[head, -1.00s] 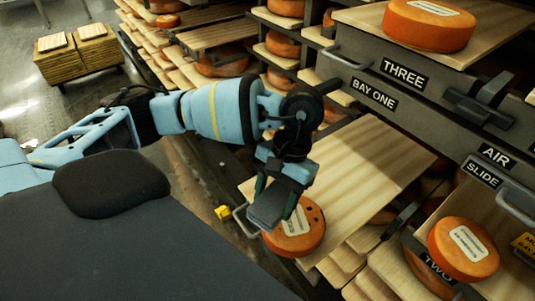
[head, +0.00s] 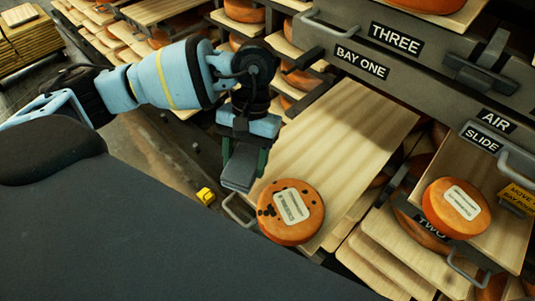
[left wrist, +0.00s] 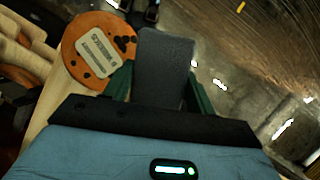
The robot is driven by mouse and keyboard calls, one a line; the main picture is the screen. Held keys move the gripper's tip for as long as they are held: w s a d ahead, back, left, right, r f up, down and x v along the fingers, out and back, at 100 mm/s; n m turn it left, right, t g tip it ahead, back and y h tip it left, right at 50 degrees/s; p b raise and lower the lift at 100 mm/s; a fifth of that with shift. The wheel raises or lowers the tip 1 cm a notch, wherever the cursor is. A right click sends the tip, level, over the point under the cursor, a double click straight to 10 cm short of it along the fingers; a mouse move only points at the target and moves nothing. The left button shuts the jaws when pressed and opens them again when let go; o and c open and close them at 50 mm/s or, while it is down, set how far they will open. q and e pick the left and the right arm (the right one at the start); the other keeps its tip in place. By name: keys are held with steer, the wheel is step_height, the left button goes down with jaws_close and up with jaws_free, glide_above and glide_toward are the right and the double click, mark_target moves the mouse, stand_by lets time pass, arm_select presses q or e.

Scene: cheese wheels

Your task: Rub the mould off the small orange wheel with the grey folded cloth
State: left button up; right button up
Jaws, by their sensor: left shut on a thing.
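The small orange wheel (head: 305,222) lies flat on a pale wooden shelf board. It has a white label on top and dark mould spots, mostly clustered on its left side, with a few by the top and right edges. It also shows in the left wrist view (left wrist: 74,62), spots visible around the label. My left gripper (head: 246,160) is shut on the grey folded cloth (head: 238,173), which hangs beyond the fingertips. The cloth is just up and left of the wheel in the head view; in the left wrist view the cloth (left wrist: 164,65) overlaps the wheel's right edge. My right gripper is out of view.
The board (head: 345,130) behind the wheel is bare. A metal handle (head: 238,210) sticks out at its front edge. Another orange wheel (head: 456,207) sits on a board to the right. A yellow object (head: 205,196) lies to the left. Loaded racks stand behind.

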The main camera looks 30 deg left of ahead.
arm_select(q)
steer(key=d+n, duration=0.1)
steer(key=n, duration=0.1)
steer(key=n+h, duration=0.1)
steer(key=n, duration=0.1)
steer(key=d+n+h, duration=0.1)
steer(key=shift+w+d+f+n+t, duration=0.1)
steer(key=shift+w+d+n+t, duration=0.2)
steer(key=shift+w+n+t, duration=0.1)
steer(key=shift+w+d+r+n+t+h+p, duration=0.15)
steer(key=shift+w+d+n+t+h, duration=0.2)
steer(key=shift+n, duration=0.95)
steer(key=shift+w+d+r+n+t+h+p, duration=0.1)
steer(key=shift+d+n+t+h+p, duration=0.25)
steer(key=shift+n, duration=0.95)
steer(key=shift+w+d+r+n+t+h, duration=0.1)
steer(key=shift+w+d+n+t+h, duration=0.3)
steer(key=shift+n, duration=0.9)
steer(key=shift+s+a+f, duration=0.1)
steer(key=shift+s+f, duration=0.05)
